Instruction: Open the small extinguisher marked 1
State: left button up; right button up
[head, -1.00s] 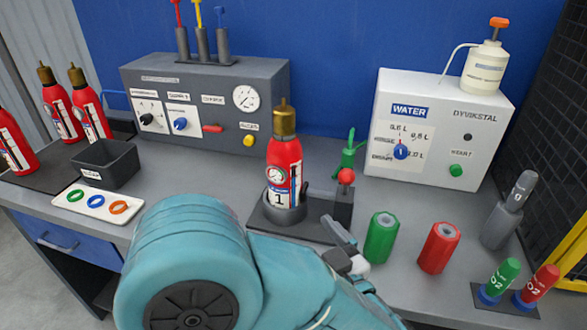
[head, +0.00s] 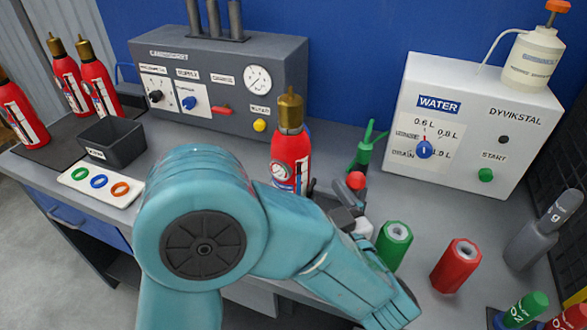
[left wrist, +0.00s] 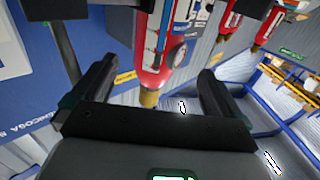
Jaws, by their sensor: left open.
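The small red extinguisher (head: 291,150) with a brass top (head: 290,110) stands upright at mid bench in the head view. My left arm now covers its lower part, its number and most of its holder. My left gripper (head: 350,217) shows only in part beside its lower right. In the left wrist view, my open left gripper (left wrist: 152,90) has one finger on each side of the picture. A red extinguisher (left wrist: 155,45) with a brass end (left wrist: 148,98) appears between them, with no visible grip on it. My right gripper is in neither view.
A red-knobbed lever (head: 356,181) and green nozzle (head: 367,146) stand right of the extinguisher. A green sleeve (head: 394,240) and red sleeve (head: 456,265) stand nearer. The grey gauge box (head: 220,85) is behind, the white water box (head: 470,120) at right, a black bin (head: 112,145) at left.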

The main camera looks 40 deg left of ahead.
aim_at(296, 174)
pick_arm(q)
jog(key=x, duration=0.5)
jog(key=shift+s+a+r, duration=0.1)
jog(key=shift+a, duration=0.05)
jog(key=x, duration=0.3)
jog(key=p+x, duration=0.1)
jog(key=x, duration=0.2)
jog(key=shift+w, duration=0.45)
jog(key=shift+s, duration=0.1)
jog(key=c, duration=1.8)
jog(key=shift+r, duration=0.15)
jog(key=shift+c, duration=0.3)
